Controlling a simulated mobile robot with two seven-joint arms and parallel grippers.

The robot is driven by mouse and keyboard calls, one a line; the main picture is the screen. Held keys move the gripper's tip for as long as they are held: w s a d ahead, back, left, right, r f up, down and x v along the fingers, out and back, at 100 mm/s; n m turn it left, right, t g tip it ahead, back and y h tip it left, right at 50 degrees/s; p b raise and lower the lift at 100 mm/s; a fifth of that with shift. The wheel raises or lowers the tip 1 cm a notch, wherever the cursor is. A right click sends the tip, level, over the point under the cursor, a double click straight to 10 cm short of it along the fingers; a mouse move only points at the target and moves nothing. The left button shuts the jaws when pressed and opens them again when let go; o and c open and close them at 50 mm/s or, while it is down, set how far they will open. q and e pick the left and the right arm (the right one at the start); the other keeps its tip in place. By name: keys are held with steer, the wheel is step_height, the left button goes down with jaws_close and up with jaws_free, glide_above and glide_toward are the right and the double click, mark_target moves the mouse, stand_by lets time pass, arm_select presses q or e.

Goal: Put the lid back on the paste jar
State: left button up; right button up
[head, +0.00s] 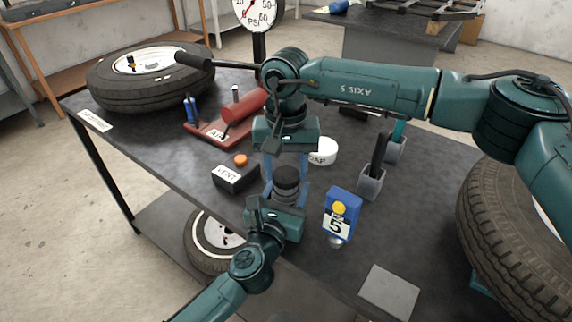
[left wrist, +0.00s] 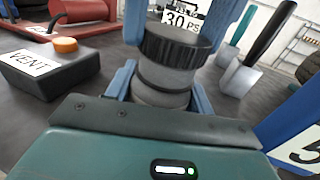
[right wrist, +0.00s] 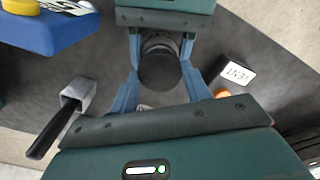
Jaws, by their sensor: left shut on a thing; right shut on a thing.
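The paste jar (left wrist: 163,92) is a grey cylinder standing between the fingers of my left gripper (left wrist: 162,98), which is shut on it. The dark ribbed lid (left wrist: 175,47) sits directly over the jar's mouth, seemingly level. I cannot tell whether it is fully seated. My right gripper (head: 286,172) comes down from above, its blue fingers shut on the lid. In the right wrist view the lid's round dark top (right wrist: 159,68) hides most of the jar. In the head view the lid (head: 287,176) shows above my left gripper (head: 281,194).
The black VENT box (head: 236,177) with an orange button is left of the jar. The blue number 5 device (head: 341,212) is right of it. A white round tub (head: 323,151) and grey holders (head: 371,184) stand behind right. A red pump (head: 243,106) and a tire (head: 150,82) are farther back.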

steer(key=shift+f, duration=0.6)
